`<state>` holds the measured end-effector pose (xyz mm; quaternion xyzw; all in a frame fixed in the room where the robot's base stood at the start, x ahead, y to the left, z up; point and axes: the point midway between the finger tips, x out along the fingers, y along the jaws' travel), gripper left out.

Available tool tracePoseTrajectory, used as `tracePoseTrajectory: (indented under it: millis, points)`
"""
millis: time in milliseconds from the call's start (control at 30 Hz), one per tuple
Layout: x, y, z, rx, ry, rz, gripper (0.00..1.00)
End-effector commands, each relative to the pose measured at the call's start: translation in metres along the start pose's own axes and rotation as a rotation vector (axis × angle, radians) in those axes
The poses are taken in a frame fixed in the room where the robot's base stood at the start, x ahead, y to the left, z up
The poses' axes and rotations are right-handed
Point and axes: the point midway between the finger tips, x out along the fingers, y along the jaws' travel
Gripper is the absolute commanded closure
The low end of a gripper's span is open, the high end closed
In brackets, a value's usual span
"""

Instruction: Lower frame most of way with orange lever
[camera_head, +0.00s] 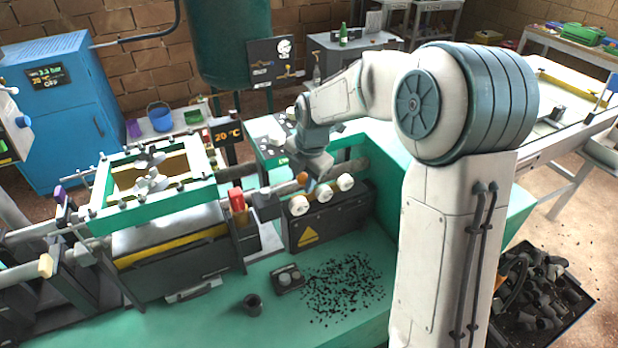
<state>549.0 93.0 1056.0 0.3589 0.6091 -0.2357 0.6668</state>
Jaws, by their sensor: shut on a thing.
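The frame (102,222) is green with pale side bars and grey clamps. It sits raised above a dark machine with a yellow stripe, at the left of the green bench. The orange lever (302,178) shows as a small orange knob above a dark box with white knobs. My gripper (308,184) is at the lever, reaching down from the upper right. It is shut on the lever, though the fingers are small and partly hidden by my wrist.
A dark box (330,222) with white round knobs and a warning triangle stands below my gripper. A red block (237,200) stands to its left. A bin of dark pieces (540,300) stands at right.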

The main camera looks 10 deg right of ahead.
Motion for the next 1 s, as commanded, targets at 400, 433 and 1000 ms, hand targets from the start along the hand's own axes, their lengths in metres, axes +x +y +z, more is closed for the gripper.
tracePoseTrajectory:
  millis: [400, 433, 1000]
  points:
    - [-0.001, 0.0, 0.001, 0.002, -0.001, 0.002, 0.5]
    - [-0.001, 0.0, 0.001, 0.003, -0.001, 0.002, 0.5]
    - [-0.063, 0.0, 0.002, 0.004, -0.005, 0.006, 0.5]
